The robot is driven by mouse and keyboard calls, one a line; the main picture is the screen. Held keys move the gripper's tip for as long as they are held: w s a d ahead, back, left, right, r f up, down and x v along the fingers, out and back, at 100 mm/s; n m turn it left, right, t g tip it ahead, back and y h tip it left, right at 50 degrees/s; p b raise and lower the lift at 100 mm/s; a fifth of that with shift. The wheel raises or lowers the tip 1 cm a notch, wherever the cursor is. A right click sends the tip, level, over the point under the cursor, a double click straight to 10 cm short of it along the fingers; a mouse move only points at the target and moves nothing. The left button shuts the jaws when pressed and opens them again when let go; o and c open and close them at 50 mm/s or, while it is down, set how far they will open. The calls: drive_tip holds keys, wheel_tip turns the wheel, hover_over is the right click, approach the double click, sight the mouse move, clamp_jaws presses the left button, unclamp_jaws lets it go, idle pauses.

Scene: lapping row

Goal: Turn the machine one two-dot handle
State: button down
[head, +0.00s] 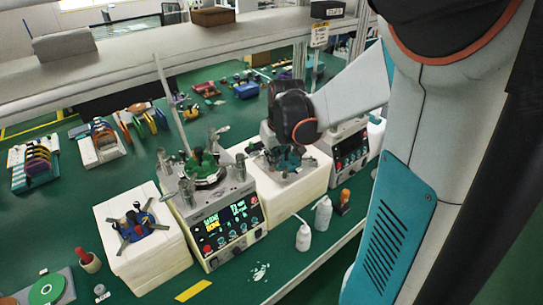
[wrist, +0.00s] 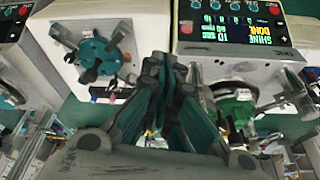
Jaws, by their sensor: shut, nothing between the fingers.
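A lapping machine with a lit panel (head: 231,222) stands in the middle of the head view, with a green round part (head: 205,172) and metal posts and levers on top. Its panel (wrist: 238,28) and green part (wrist: 235,112) also show in the wrist view. I cannot make out dot marks on any handle. My gripper (wrist: 168,62) is shut and empty in the wrist view, between the green part and a teal round fixture (wrist: 98,55). In the head view my arm's dark wrist hangs over the white block right of this machine and hides part of it.
A second machine (head: 350,150) stands at the right behind. A white block (head: 150,255) with a blue fixture is at the left. White bottles (head: 323,213) and an orange-topped item (head: 344,200) stand at the front edge. A shelf (head: 150,55) runs above the green bench.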

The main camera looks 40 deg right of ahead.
drive_tip(key=p+v, duration=0.5)
drive_tip(key=v, duration=0.3)
drive_tip(key=shift+w+d+r+p, duration=0.15)
drive_tip(key=shift+w+r+p, duration=0.15)
drive_tip(key=shift+p, duration=0.1)
drive_tip(key=shift+f, duration=0.1)
